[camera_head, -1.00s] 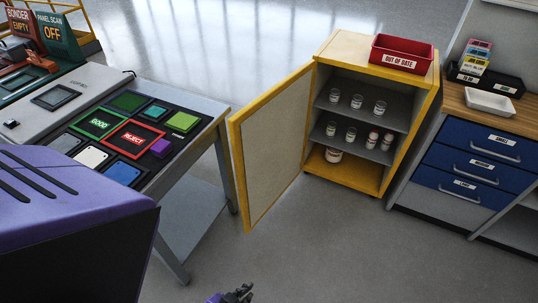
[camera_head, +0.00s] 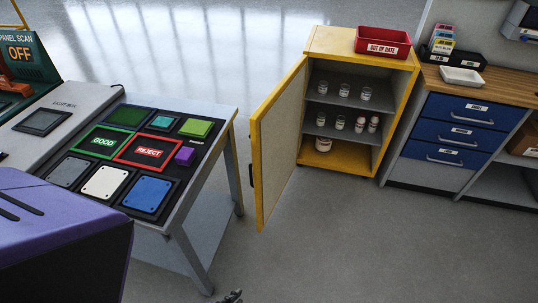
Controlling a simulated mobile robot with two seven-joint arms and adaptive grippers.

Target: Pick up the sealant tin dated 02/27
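Several small tins stand in the open yellow cabinet; their dates are too small to read, so I cannot tell which is dated 02/27. Three pale tins (camera_head: 344,90) are on the upper shelf. More tins (camera_head: 340,122) are on the middle shelf, with a reddish-marked one (camera_head: 373,124) at its right end. My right gripper is not in view.
The cabinet door (camera_head: 277,145) stands open toward the left. A red "OUT OF DATE" bin (camera_head: 383,46) sits on the cabinet. A table with GOOD (camera_head: 103,142) and REJECT (camera_head: 148,152) pads is left. Blue drawers (camera_head: 455,138) stand right. The floor before the cabinet is clear.

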